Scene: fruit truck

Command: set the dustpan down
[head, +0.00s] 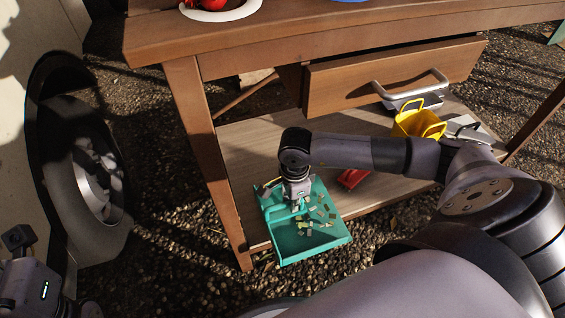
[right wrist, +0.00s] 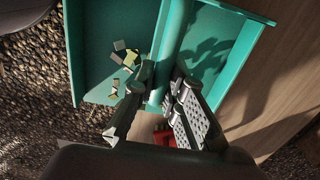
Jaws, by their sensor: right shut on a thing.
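The teal dustpan (head: 318,246) is at the front edge of the table's wooden lower shelf (head: 240,150), its pan reaching out past the edge over the gravel. Small pale and greenish scraps (head: 318,212) lie in it. My right gripper (head: 300,208) is shut on the dustpan's handle; the right wrist view shows the fingers (right wrist: 160,100) on either side of the teal handle (right wrist: 172,45). Whether the dustpan touches the shelf I cannot tell. Part of my left gripper (head: 40,290) shows at the lower left, its fingertips not clear.
A red object (head: 352,179) lies on the shelf behind my right arm. A yellow container (head: 420,122) and a grey-white item (head: 470,130) stand farther right. A drawer (head: 390,75) with a metal handle is above. The shelf's left part looks clear.

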